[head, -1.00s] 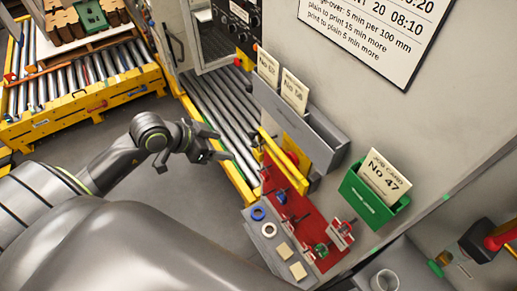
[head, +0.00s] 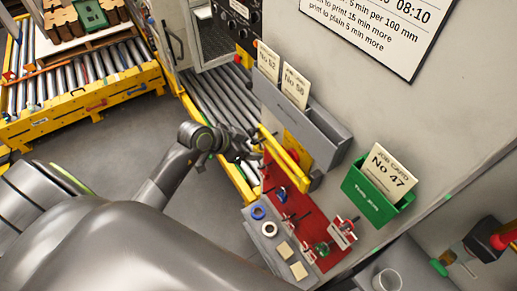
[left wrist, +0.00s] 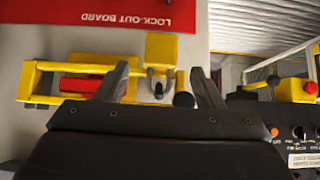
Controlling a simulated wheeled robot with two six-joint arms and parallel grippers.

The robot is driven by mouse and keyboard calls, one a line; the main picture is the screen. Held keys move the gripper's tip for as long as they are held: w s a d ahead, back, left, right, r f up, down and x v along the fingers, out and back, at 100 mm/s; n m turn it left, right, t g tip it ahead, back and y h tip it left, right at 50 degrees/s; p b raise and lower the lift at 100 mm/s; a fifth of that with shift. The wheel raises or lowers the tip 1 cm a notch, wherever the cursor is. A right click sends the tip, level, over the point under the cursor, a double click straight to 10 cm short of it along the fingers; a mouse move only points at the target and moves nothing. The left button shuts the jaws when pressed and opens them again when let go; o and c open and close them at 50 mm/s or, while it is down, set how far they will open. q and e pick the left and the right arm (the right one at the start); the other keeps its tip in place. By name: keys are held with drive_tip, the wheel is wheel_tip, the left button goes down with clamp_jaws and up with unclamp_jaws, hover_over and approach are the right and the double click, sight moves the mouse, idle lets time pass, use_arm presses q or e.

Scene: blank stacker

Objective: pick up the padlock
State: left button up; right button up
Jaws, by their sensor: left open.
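The padlock (left wrist: 160,48) shows in the left wrist view as a square yellow body with a grey shackle below it in the picture. It hangs by a yellow frame with a red bar, beside the red lock-out board (left wrist: 90,15). My left gripper (left wrist: 160,84) is open, with one finger on each side of the shackle area; I cannot tell whether they touch anything. In the head view my left gripper (head: 252,148) is at the yellow frame by the roller conveyor, and the padlock cannot be made out there. My right gripper is not in view.
A grey card rack (head: 318,135) and a green job-card box (head: 375,190) are on the wall. Below are a red board (head: 300,215) with several small locks and a grey shelf (head: 265,240) with tape rolls. Conveyor rollers (head: 215,100) lie behind the gripper.

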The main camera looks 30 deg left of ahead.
sight(256, 148)
use_arm(q)
drive_tip(key=p+x, duration=0.1)
drive_tip(key=x, duration=0.2)
drive_tip(key=shift+w+d+f+p, duration=0.1)
drive_tip(key=shift+w+f+p, duration=0.1)
drive_tip(key=shift+p, duration=0.1)
drive_tip(key=shift+w+d+f, duration=0.3)
drive_tip(key=shift+w+f, duration=0.15)
drive_tip(key=shift+f, duration=0.05)
drive_tip(key=c, duration=1.1)
